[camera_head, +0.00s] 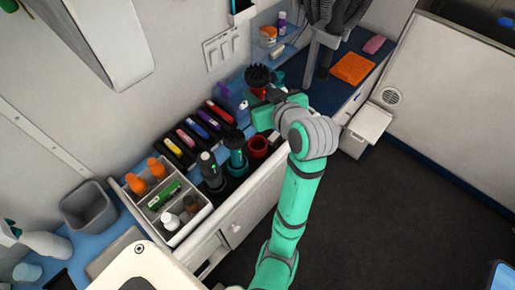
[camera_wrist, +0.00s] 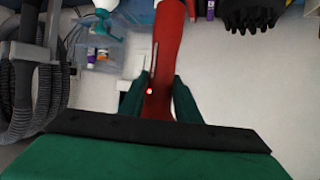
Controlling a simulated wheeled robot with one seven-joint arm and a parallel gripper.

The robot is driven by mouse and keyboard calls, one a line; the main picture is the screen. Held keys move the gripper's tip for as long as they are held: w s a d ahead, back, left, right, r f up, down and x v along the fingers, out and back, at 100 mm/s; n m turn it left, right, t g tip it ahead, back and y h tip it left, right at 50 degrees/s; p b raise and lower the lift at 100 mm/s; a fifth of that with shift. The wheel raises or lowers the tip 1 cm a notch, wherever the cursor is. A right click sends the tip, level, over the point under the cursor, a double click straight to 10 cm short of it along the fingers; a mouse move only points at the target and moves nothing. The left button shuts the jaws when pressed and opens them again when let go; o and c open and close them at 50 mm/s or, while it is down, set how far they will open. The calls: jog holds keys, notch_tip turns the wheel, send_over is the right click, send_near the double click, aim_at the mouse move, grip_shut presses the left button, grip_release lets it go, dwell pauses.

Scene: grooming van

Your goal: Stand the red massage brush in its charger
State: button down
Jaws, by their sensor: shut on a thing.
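The red massage brush (camera_head: 262,93) is upright in my gripper (camera_head: 270,108), its black bristled head (camera_head: 257,75) at the top. In the wrist view my gripper (camera_wrist: 159,100) is shut on the red handle (camera_wrist: 168,50), which shows a small lit red dot. A red cup-shaped charger (camera_head: 257,147) stands on the counter below and slightly left of my gripper, with its opening empty. The brush is held above the counter, apart from this charger. The lower end of the handle is hidden in the head view and cut off in the wrist view.
A teal brush (camera_head: 237,160) and a black-and-grey device (camera_head: 210,168) stand left of the red charger. Several coloured tools (camera_head: 198,132) lie in black holders behind. A white divided caddy (camera_head: 168,202) holds bottles at left. Grey hoses (camera_wrist: 25,75) hang to one side.

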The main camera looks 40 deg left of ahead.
notch_tip(320, 180, down, 16)
dwell(0.6)
jog(key=shift+f, duration=0.1)
jog(key=c, duration=1.3)
grip_release()
jog(key=shift+c, duration=0.2)
jog(key=shift+w, duration=0.15)
jog(key=v, duration=1.2)
